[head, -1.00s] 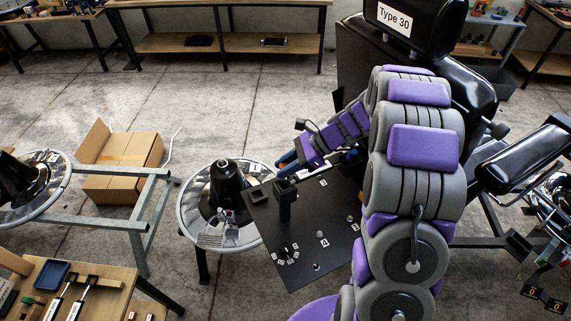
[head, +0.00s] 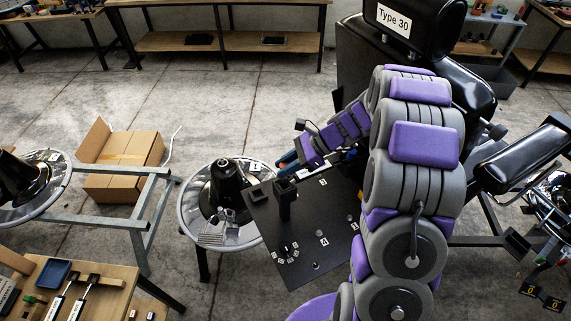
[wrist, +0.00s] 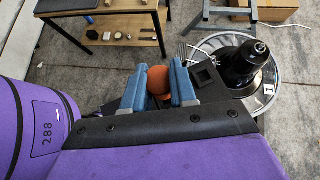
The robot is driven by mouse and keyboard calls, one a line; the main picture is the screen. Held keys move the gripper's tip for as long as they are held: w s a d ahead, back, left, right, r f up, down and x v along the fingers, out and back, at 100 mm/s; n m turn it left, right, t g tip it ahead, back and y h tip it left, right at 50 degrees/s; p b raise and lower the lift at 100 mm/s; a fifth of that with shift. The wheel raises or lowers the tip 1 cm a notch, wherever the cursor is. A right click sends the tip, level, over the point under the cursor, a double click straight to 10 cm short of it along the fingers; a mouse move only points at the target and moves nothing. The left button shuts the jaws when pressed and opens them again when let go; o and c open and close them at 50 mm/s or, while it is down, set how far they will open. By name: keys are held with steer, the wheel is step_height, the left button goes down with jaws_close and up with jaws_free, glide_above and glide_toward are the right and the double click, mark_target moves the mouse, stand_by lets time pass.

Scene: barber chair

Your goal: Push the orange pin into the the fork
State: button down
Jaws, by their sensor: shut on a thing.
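My gripper (wrist: 158,76) has two blue fingers, shut on the orange pin (wrist: 158,80), whose rounded orange end shows between them in the wrist view. In the head view my gripper (head: 288,160) is at the far edge of the black plate (head: 320,262), partly hidden by my arm, and the pin cannot be made out clearly there.
A round metal base with a black cone (head: 225,185) stands left of the plate. The black barber chair (head: 430,40) is behind my arm. A cardboard box (head: 125,165), a metal frame (head: 140,225) and a wooden tool table (head: 95,285) are on the left. Open floor lies behind.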

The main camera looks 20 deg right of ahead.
mark_target(286, 178)
steer(key=shift+f+b, duration=0.55)
steer(key=shift+f, duration=2.5)
steer(key=c, duration=0.8)
jaws_free()
steer(key=v, duration=0.7)
steer(key=shift+d+r, duration=0.15)
steer(key=shift+d, duration=0.2)
steer(key=shift+a, duration=0.2)
